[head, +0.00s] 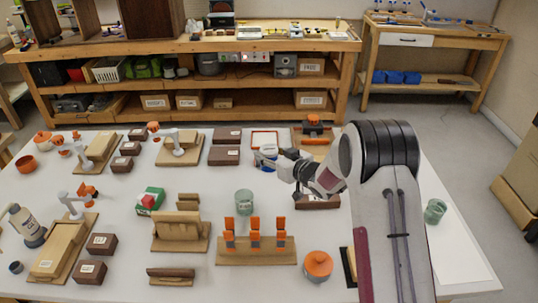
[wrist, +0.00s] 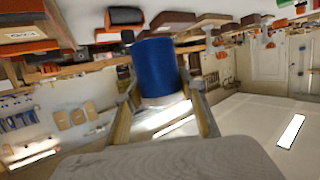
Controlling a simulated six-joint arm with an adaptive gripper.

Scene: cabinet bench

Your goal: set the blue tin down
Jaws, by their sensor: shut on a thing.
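The blue tin (head: 262,157) is near the back middle of the white table in the head view, partly hidden by my gripper (head: 279,163). In the wrist view, which looks upside down, the blue tin (wrist: 157,65) sits between the two fingers of my gripper (wrist: 163,101). The fingers are shut on its sides. I cannot tell whether the tin's base touches the table or hangs above it.
A red-rimmed white square (head: 265,136) lies just behind the tin. A dark box with an orange-topped item (head: 313,127) is to its right. A brown box (head: 318,202) lies under my wrist. A greenish glass (head: 244,202) stands in front, with bare table around it.

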